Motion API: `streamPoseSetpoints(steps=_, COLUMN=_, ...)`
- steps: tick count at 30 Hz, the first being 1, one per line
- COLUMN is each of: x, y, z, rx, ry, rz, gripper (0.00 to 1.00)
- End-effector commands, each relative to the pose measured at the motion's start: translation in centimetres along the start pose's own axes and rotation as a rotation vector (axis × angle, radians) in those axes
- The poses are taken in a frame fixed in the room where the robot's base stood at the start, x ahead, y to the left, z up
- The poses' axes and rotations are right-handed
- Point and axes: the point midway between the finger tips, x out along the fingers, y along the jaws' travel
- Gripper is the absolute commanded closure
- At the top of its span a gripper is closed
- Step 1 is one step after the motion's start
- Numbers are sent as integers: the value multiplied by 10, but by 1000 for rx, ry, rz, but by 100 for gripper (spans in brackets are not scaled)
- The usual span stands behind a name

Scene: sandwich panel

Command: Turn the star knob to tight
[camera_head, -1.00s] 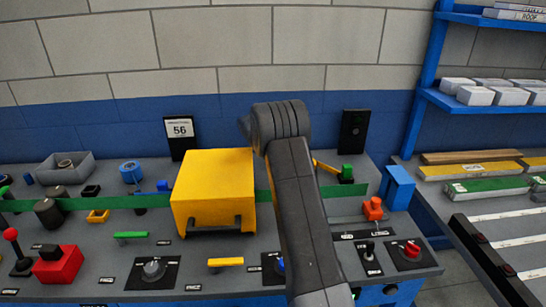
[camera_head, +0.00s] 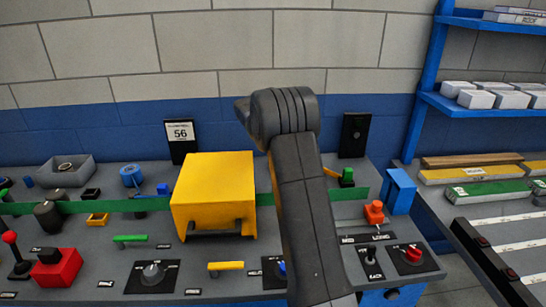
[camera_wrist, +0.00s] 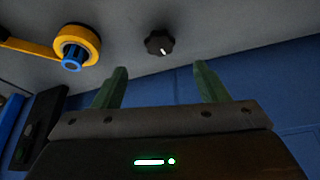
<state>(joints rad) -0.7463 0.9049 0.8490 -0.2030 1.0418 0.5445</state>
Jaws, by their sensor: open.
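A dark lobed knob (camera_wrist: 159,43) with a white mark sits on the grey surface in the upper middle of the wrist view; it looks like the star knob. My gripper (camera_wrist: 160,82) is open, with its two green fingers apart and nothing visible between them. The knob appears beyond the fingertips, roughly in line with the gap, and not touching them. No tight marking is readable beside it. In the head view my arm covers part of the panel, and I cannot make out the gripper or this knob there.
In the wrist view a yellow ring with a blue hub (camera_wrist: 72,62) lies left of the knob. In the head view a yellow box (camera_head: 213,190) stands left of my arm. A red-orange knob (camera_head: 374,212) and a blue block (camera_head: 400,190) stand right of it.

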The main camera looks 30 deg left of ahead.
Motion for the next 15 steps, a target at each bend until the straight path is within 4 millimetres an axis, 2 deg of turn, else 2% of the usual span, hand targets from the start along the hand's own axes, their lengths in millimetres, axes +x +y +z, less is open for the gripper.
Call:
streamPoseSetpoints(steps=1, x=-12, y=0, z=0, rx=0, ry=2, rz=-1, gripper=34)
streamPoseSetpoints(steps=6, x=-39, y=-1, z=0, rx=0, ry=1, rz=-1, gripper=34)
streamPoseSetpoints(steps=10, x=-51, y=0, z=0, rx=-1, ry=0, rz=0, gripper=34)
streamPoseSetpoints(steps=15, x=-54, y=0, z=0, rx=-1, ry=-1, rz=0, gripper=34)
